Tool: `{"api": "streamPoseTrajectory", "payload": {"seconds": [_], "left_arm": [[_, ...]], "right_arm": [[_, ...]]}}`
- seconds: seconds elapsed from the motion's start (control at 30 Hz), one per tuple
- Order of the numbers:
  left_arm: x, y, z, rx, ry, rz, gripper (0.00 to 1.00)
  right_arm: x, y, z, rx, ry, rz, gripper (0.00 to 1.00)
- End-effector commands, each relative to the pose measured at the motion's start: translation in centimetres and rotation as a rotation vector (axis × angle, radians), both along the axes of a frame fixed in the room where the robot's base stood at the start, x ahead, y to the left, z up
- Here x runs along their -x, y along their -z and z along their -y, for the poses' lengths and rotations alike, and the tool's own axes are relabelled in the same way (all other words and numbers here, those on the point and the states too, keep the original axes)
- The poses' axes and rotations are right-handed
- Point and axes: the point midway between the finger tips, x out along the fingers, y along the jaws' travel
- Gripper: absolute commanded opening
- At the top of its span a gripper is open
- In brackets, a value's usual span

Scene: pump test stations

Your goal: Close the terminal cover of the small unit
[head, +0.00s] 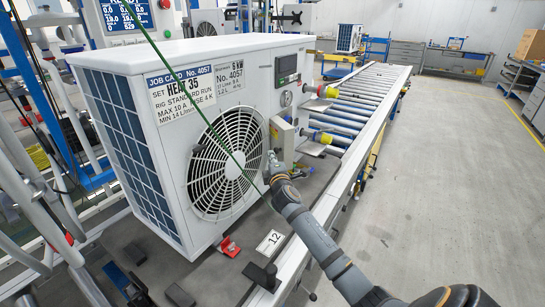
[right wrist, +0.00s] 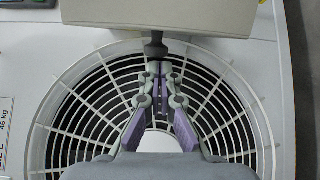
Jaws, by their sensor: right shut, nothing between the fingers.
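The white pump unit (head: 150,95) stands on the near bench, with a job card, a round fan grille and a small display on its front. A beige terminal cover (head: 281,140) juts out to the right of the fan. In the right wrist view the cover (right wrist: 160,14) fills the top, with a dark knob (right wrist: 155,48) at its lower edge. My right gripper (head: 271,162) is just below the cover, in front of the grille. Its fingers (right wrist: 158,70) are together and empty, close under the knob; contact is unclear. My left gripper is out of view.
A roller conveyor (head: 365,95) runs back to the right of the unit. Pipe stubs with yellow and red ends (head: 328,91) stick out beside the cover. A red clamp (head: 229,246) and a number 12 plate (head: 270,243) are on the bench. The floor at right is clear.

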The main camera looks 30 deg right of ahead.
Motion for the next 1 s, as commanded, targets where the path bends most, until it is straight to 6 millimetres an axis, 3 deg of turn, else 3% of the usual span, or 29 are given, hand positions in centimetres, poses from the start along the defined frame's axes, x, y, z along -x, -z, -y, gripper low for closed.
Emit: {"api": "streamPoseTrajectory", "payload": {"seconds": [0.2,0.77,1.0], "left_arm": [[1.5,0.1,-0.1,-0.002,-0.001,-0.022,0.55],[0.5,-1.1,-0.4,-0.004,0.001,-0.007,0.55],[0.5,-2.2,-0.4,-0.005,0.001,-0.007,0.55]], "right_arm": [[0.1,0.0,0.4,0.0,0.0,-0.001,0.0],[0.8,0.0,1.4,0.005,-0.068,-0.002,0.0],[1.9,0.0,3.3,0.01,-0.195,-0.004,0.0]]}}
